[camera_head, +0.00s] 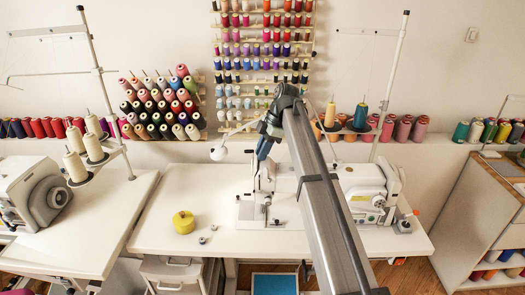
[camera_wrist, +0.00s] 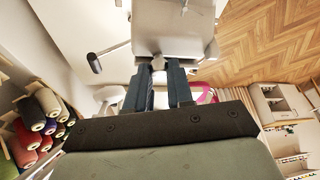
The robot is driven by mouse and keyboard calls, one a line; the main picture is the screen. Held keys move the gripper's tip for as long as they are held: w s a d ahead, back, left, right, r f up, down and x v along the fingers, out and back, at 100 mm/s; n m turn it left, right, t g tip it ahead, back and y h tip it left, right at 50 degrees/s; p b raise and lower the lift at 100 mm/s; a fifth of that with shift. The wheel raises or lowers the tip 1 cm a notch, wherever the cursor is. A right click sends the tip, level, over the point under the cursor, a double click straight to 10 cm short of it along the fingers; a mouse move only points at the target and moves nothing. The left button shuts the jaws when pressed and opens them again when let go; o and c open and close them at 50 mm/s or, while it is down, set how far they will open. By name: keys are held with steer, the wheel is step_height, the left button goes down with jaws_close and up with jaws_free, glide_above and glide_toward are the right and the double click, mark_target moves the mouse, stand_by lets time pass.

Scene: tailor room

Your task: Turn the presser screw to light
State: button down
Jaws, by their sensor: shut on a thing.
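The white sewing machine (camera_head: 345,188) stands on the middle table. Its head is on the left end, also seen in the wrist view (camera_wrist: 175,30). My gripper (camera_head: 263,153) points down at the top of this head. In the wrist view my gripper's two dark blue fingers (camera_wrist: 159,75) are shut on the presser screw (camera_wrist: 158,63), a small grey knob at the edge of the machine head. Most of the screw is hidden between the fingers. Its marks or setting cannot be read. In the head view my arm covers part of the machine.
A yellow round tin (camera_head: 183,222) and small grey bobbins (camera_head: 202,240) lie on the white table (camera_head: 160,210) at left. A thread stand (camera_head: 386,90) rises behind the machine. Spools hang on the wall rack (camera_head: 262,60). Another machine (camera_head: 30,195) stands at left.

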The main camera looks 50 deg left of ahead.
steer(key=c, duration=1)
jaws_free()
steer(key=v, duration=1.3)
steer(key=shift+r, duration=0.4)
steer(key=shift+w+d, duration=0.1)
